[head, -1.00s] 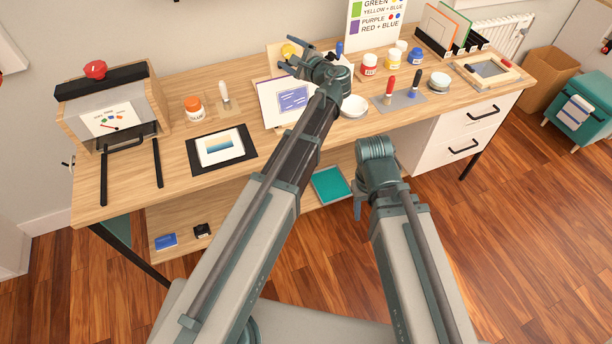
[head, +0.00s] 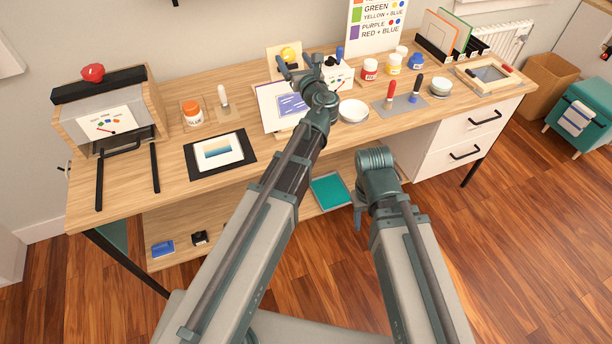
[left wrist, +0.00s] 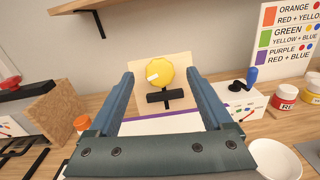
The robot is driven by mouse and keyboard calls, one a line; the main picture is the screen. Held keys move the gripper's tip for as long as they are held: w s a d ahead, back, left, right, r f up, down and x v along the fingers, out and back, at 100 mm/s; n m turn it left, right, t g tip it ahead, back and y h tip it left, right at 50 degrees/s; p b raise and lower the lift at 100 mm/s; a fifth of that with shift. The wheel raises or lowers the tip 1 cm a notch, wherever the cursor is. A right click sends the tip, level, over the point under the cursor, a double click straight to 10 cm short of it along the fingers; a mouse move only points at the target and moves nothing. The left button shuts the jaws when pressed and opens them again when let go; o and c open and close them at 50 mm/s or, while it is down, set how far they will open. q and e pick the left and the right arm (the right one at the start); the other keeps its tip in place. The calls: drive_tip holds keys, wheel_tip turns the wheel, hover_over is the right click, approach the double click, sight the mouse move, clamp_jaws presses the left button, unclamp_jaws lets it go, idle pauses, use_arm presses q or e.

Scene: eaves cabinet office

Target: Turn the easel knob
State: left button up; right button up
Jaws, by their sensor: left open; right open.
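The easel knob is a round yellow knob with a white pointer mark on a light wooden backboard. It shows in the left wrist view (left wrist: 160,74) and at the back of the desk in the head view (head: 289,54). A black bar sits just below it. The easel (head: 285,104) carries a white sheet with a purple picture, partly covered by my left arm. My left gripper (head: 301,66) is open and empty. In the left wrist view its fingers (left wrist: 162,80) frame the knob, apart from it. My right gripper (head: 358,214) hangs low before the desk, its fingers mostly hidden.
A white box with a blue-topped lever (left wrist: 248,92) stands right of the knob. Paint jars (head: 370,69) and a white bowl (head: 353,111) are further right. A framed picture (head: 219,152) and an orange-lidded jar (head: 192,112) lie left. A shelf (left wrist: 75,5) hangs above.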

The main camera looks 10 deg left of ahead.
use_arm(q)
drive_tip(key=v, duration=1)
drive_tip(key=s+d+f+n+g+h+p, duration=0.1)
drive_tip(key=s+f+n+g+h, duration=0.1)
drive_tip(key=s+f+n+g, duration=0.4)
drive_tip(key=s+d+f+n+g+h+p, duration=0.1)
drive_tip(key=s+d+f+n+g+h, duration=0.1)
drive_tip(key=s+f+n+g, duration=0.4)
drive_tip(key=shift+s+d+f+n+h+p, duration=0.3)
drive_tip(key=shift+s+f+n+h, duration=0.4)
drive_tip(key=shift+s+f+n, duration=3.1)
drive_tip(key=shift+w+a+r+n, duration=0.1)
drive_tip(key=shift+w+r+n, duration=0.9)
drive_tip(key=shift+r+n, duration=0.15)
